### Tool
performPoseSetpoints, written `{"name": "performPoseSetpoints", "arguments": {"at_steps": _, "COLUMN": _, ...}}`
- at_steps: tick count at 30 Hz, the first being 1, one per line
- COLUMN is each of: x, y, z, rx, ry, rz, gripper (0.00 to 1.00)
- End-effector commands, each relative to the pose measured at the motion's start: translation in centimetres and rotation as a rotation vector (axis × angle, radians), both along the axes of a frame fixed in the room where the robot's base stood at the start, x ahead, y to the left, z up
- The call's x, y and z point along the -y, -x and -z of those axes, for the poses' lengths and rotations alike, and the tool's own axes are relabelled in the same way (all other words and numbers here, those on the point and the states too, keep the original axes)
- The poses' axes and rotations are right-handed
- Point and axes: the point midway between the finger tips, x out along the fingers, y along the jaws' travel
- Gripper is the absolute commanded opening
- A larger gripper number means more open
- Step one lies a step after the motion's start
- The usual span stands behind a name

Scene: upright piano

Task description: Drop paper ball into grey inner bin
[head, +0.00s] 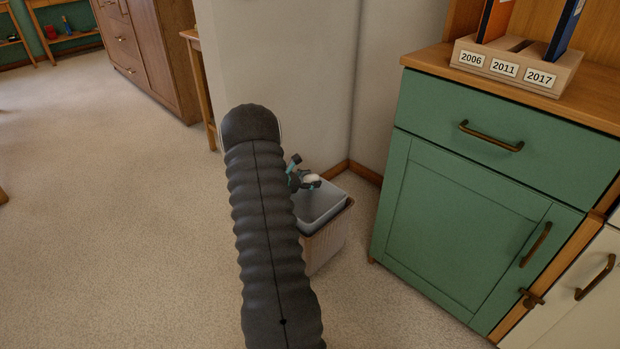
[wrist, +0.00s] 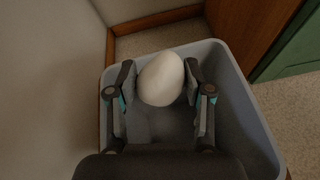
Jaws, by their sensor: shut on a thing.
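The white paper ball (wrist: 162,79) is between the two fingers of my gripper (wrist: 160,85) in the wrist view, and the gripper is shut on it. In the head view my gripper (head: 304,179) and the small white ball (head: 312,178) show at the bin's far left side, partly hidden by my dark arm. The grey inner bin (head: 322,204) sits inside a wooden outer bin (head: 328,246). In the wrist view the ball appears over the grey inner bin's opening (wrist: 232,75), towards its far edge. I cannot tell its exact height above the rim.
A wall (head: 290,70) stands behind and left of the bin. A green cabinet (head: 465,215) stands to the right, with a wooden file holder (head: 515,65) on top. A brown chest of drawers (head: 150,50) is at the back left. The carpet (head: 100,200) at left is clear.

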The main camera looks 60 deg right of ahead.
Motion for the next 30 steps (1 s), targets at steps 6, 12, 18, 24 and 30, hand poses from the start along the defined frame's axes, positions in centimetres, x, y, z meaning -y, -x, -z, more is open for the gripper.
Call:
{"name": "performPoseSetpoints", "arguments": {"at_steps": 6, "x": 0.0, "y": 0.0, "z": 0.0, "rx": 0.000, "ry": 0.000, "rz": 0.000, "gripper": 0.80}}
{"name": "performPoseSetpoints", "arguments": {"at_steps": 12, "x": 0.0, "y": 0.0, "z": 0.0, "rx": 0.000, "ry": 0.000, "rz": 0.000, "gripper": 0.80}}
{"name": "performPoseSetpoints", "arguments": {"at_steps": 18, "x": -0.4, "y": -0.1, "z": -0.2, "rx": 0.000, "ry": 0.000, "rz": 0.000, "gripper": 0.80}}
{"name": "performPoseSetpoints", "arguments": {"at_steps": 24, "x": -2.8, "y": -1.0, "z": -1.3, "rx": 0.000, "ry": -0.001, "rz": -0.004, "gripper": 0.80}}
{"name": "performPoseSetpoints", "arguments": {"at_steps": 30, "x": -6.4, "y": -2.1, "z": -2.8, "rx": 0.000, "ry": 0.001, "rz": -0.004, "gripper": 0.80}}
